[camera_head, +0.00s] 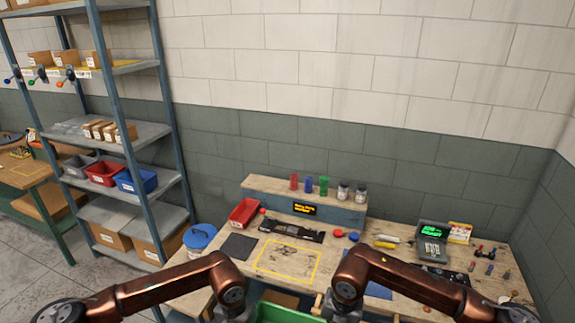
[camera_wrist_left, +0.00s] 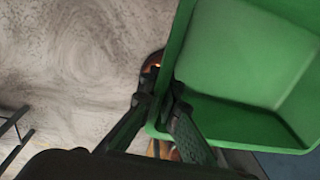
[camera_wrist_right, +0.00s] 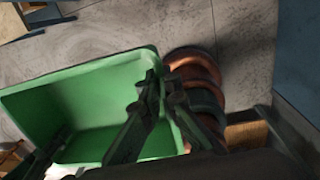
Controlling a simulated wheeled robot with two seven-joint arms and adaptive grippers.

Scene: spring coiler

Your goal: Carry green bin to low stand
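The green bin (camera_head: 288,314) is at the bottom edge of the head view, between my two arms and in front of the workbench; most of it is cut off there. It looks empty in the left wrist view (camera_wrist_left: 255,55) and the right wrist view (camera_wrist_right: 95,95). My left gripper (camera_wrist_left: 163,98) has its fingers on either side of one bin wall and appears closed on the rim. My right gripper (camera_wrist_right: 162,88) likewise has its fingers astride the opposite wall. I cannot pick out the low stand for certain.
The workbench (camera_head: 215,297) ahead carries a red bin (camera_head: 243,212), a black device (camera_head: 292,228) and small tools. A blue lidded bucket (camera_head: 200,238) stands left of it, near a metal shelf (camera_head: 150,133). A green-legged table (camera_head: 22,172) is far left. Bare floor (camera_head: 30,245) lies front left.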

